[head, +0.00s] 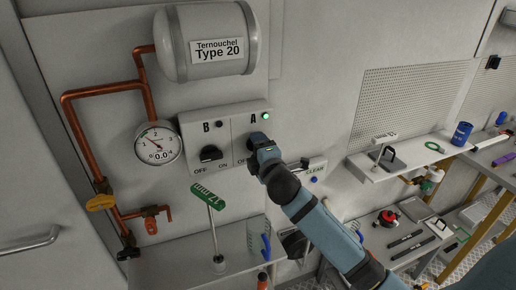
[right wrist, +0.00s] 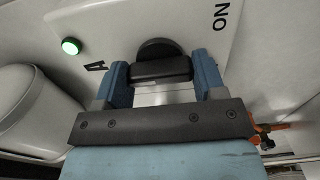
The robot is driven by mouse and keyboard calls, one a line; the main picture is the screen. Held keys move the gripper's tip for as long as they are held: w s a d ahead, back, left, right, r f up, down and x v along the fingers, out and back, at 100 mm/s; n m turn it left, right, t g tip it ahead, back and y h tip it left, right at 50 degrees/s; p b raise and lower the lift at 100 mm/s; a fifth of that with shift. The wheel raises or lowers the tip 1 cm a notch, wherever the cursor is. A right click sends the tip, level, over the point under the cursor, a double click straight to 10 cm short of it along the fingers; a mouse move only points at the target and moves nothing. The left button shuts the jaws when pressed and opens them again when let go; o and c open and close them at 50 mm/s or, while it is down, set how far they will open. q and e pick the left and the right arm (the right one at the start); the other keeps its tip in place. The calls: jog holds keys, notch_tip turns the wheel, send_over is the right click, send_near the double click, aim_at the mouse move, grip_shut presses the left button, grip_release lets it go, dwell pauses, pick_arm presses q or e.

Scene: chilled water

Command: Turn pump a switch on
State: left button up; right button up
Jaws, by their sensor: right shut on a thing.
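The pump A switch is a black rotary knob (right wrist: 158,52) on a white panel (head: 229,115), with a lit green lamp (head: 265,115) above it. My right gripper (head: 259,143) is at the panel and mostly hides this knob in the head view. In the right wrist view its two blue fingers are shut on the knob's bar, one at each end. The "ON" mark (right wrist: 221,17) shows to the upper right of the knob there. The lit lamp (right wrist: 70,46) also shows in that view. My left gripper is in neither view.
The black pump B knob (head: 210,153) and its dark lamp (head: 219,124) are left of A. A gauge (head: 158,144) reads 0.0. A shelf (head: 405,158) is at right.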

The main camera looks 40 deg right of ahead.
dwell(0.5)
jog(key=o, duration=0.9)
jog(key=b+v, duration=0.2)
jog(key=v, duration=1.1)
jog(key=shift+s+b, duration=0.35)
jog(key=shift+s, duration=0.05)
jog(key=shift+f, duration=0.1)
jog(key=s+a+f+m+g+y+p, duration=0.1)
jog(key=a+f+m+g+y, duration=0.15)
jog(key=f, duration=0.55)
jog(key=s+a+f+m+g+y, duration=0.1)
jog(key=a+f+m+y, duration=0.15)
jog(key=f, duration=0.45)
jog(key=s+a+f+m+g+y, duration=0.1)
jog(key=s+a+f+m, duration=0.1)
jog(key=s+a+f, duration=0.1)
jog(key=s+a+f+m+g+p, duration=0.1)
jog(key=s+a+f+m, duration=0.2)
jog(key=s+f, duration=0.2)
jog(key=s+a+f+m+g+y, duration=0.1)
jog(key=s+f, duration=0.3)
jog(key=f, duration=0.5)
jog(key=shift+a+m+y, duration=0.3)
jog(key=shift+a+m, duration=0.4)
jog(key=shift+a, duration=0.2)
